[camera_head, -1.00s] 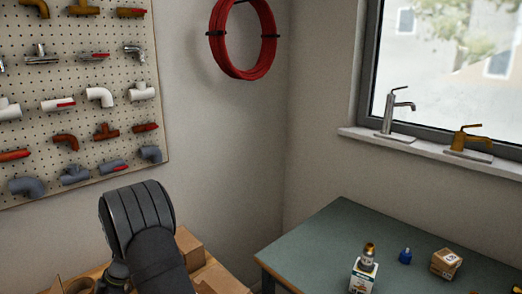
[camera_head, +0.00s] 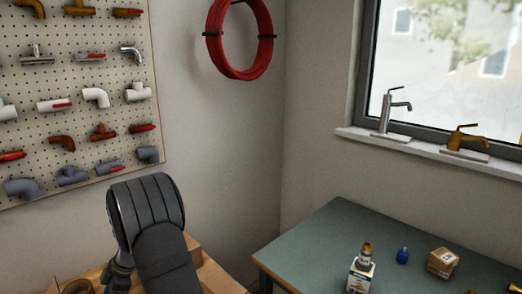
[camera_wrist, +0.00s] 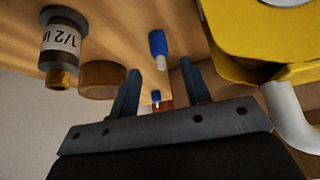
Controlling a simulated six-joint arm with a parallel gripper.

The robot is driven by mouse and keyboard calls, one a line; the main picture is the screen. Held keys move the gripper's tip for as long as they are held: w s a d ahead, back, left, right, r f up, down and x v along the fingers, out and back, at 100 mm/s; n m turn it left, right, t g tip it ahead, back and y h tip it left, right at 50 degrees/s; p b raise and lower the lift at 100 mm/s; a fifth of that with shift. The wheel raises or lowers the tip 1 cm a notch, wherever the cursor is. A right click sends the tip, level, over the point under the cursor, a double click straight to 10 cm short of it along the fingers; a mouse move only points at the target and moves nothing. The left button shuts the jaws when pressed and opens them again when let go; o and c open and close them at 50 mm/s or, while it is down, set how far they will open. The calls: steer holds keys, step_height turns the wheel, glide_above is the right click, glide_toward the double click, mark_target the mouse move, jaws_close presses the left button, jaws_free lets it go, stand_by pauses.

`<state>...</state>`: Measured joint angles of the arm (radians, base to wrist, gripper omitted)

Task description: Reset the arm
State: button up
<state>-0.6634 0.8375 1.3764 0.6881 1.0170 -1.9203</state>
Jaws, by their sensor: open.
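My gripper (camera_wrist: 160,68) shows in the wrist view with its two dark fingers apart. Nothing is between the fingertips that I can tell is held. A small blue-capped item (camera_wrist: 157,43) lies beyond the fingertips on a wooden surface (camera_wrist: 112,22). In the head view my dark ribbed arm stands at the lower left, and the gripper itself cannot be made out there.
In the wrist view, a grey labelled cylinder (camera_wrist: 62,42) and brown disc (camera_wrist: 102,76) are left; a yellow object (camera_wrist: 228,62) and white pipe (camera_wrist: 290,120) are right.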

steer(key=x, duration=0.5)
steer(key=shift+s+a+f, duration=0.1)
steer(key=shift+f, duration=0.2)
steer(key=shift+a, duration=0.15)
step_height(320, 180, up, 4)
steer(key=shift+f, duration=0.1)
steer(key=w+d+r, duration=0.4)
steer(key=d+r, duration=0.3)
steer(key=d, duration=0.4)
step_height(320, 180, up, 10)
steer(key=w+d+f+m+t, duration=0.1)
steer(key=w+d+m+t, duration=0.2)
steer(key=d, duration=0.6)
steer(key=w+d+f+m+t, duration=0.1)
steer(key=w+d+m+t, duration=0.1)
steer(key=w+d+m, duration=0.6)
steer(key=w+d+f+m+t, duration=0.1)
steer(key=w+d+m+t, duration=0.2)
steer(key=d, duration=0.8)
steer(key=w+m, duration=0.2)
steer(key=w, duration=0.1)
steer(key=shift+w+d+t+h, duration=0.2)
steer(key=shift+w+t+h, duration=0.1)
steer(key=shift+w+h, duration=0.1)
steer(key=shift+f, duration=0.1)
